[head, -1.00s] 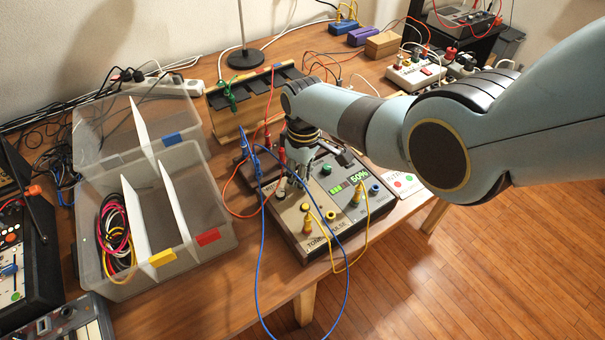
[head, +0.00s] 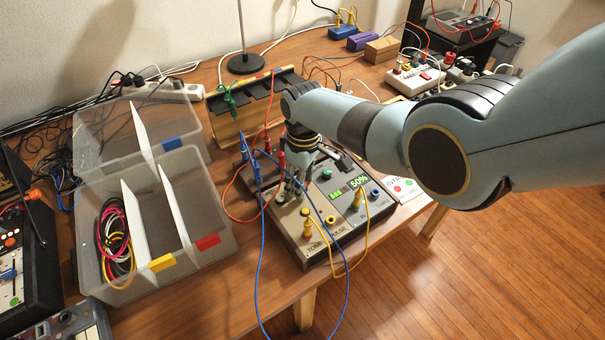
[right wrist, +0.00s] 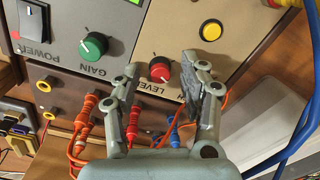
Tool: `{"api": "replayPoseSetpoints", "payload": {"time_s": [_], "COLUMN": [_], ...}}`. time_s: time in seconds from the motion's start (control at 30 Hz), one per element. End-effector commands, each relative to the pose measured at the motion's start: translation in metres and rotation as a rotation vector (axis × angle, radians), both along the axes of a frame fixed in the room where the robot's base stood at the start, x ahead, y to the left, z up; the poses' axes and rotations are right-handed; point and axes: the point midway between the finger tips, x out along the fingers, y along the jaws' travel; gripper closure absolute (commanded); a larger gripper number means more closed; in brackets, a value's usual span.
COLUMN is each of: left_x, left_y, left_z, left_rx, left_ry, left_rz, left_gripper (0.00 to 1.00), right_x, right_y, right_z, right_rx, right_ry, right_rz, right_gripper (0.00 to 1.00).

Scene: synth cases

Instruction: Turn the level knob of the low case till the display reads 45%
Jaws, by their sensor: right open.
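The low case (head: 290,224) lies near the table's front edge, and its display (head: 358,182) reads 50%. In the right wrist view, the red level knob (right wrist: 160,70) sits on the case's panel (right wrist: 180,20) above the word LEVEL. My right gripper (right wrist: 160,76) is open, with one finger on each side of the knob; I cannot tell whether either touches it. In the head view my right gripper (head: 288,190) reaches down to the case's left part and hides the knob. My left gripper is not in view.
The green gain knob (right wrist: 94,44) and a yellow button (right wrist: 211,30) flank the level knob. Blue (head: 262,250) and yellow (head: 366,235) cables loop over the case's front. A clear divided bin (head: 215,240) is left.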

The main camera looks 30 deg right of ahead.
Motion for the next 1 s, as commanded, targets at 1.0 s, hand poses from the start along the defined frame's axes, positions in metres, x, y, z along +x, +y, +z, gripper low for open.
{"api": "replayPoseSetpoints", "payload": {"time_s": [1.0], "left_x": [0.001], "left_y": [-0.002], "left_z": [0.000], "left_rx": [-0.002], "left_ry": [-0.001], "left_rz": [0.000], "left_gripper": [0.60], "right_x": [0.002], "right_y": [-0.003], "right_z": [0.119], "right_rx": [-0.001], "right_ry": [0.001], "right_rz": [0.000], "right_gripper": [0.57]}}
